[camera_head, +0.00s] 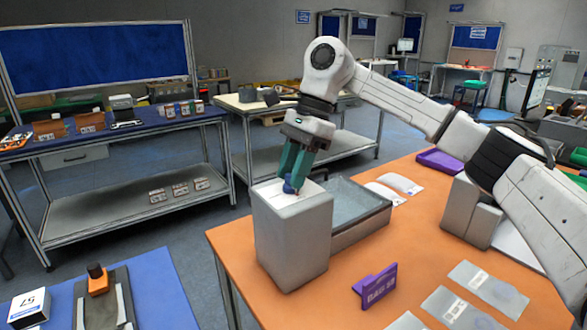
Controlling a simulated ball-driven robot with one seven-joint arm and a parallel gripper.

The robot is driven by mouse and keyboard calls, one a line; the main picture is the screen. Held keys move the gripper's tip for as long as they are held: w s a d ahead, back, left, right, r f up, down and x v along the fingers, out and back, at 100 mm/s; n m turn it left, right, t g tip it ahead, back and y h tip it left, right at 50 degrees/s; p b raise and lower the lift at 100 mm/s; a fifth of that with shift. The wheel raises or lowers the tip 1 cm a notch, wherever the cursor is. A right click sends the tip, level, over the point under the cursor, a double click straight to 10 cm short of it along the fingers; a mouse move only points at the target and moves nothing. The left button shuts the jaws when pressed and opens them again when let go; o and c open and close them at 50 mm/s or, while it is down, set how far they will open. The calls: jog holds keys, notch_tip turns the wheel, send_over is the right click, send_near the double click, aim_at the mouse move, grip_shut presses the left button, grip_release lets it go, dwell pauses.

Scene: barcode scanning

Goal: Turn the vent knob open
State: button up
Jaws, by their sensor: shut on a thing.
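A blue knob (289,186) sits on top of a tall grey-white box (291,240) at the left end of the orange table (398,268). My gripper (294,182) points down from above and its green fingers are shut on the knob. The fingers hide much of the knob, so I cannot tell how far it is turned. A small light mark shows on the box top beside it.
A clear grey tray (352,205) stands right behind the box. Flat packets (489,285) lie at the front right. A purple bin (440,161) and a grey block (469,212) are further right.

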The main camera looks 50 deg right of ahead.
jog(key=shift+c, duration=0.5)
jog(key=shift+m, duration=0.3)
jog(key=m+t+b, duration=0.1)
jog(key=m+b, duration=0.1)
jog(key=shift+s+f+m+h, duration=0.1)
jog(key=shift+m+h, duration=0.2)
jog(key=shift+m, duration=0.1)
jog(key=m+t+b, duration=0.1)
jog(key=m, duration=0.1)
jog(key=m+h+b, duration=0.1)
jog(key=m+b, duration=0.1)
jog(key=m, duration=0.1)
jog(key=shift+s+a+t, duration=0.1)
jog(key=shift+t, duration=0.3)
jog(key=m+h+b, duration=0.1)
jog(key=m, duration=0.1)
jog(key=m+h+b, duration=0.1)
jog(key=m+b, duration=0.1)
jog(key=shift+a+m+t, duration=0.15)
jog(key=shift+m+t, duration=0.15)
jog(key=shift+m, duration=0.1)
jog(key=shift+a+m+h+b, duration=0.1)
jog(key=shift+m+h+b, duration=0.5)
jog(key=shift+m, duration=0.55)
jog(key=shift+m+h+b, duration=0.3)
jog(key=shift+m+b, duration=0.5)
jog(key=shift+m, duration=0.35)
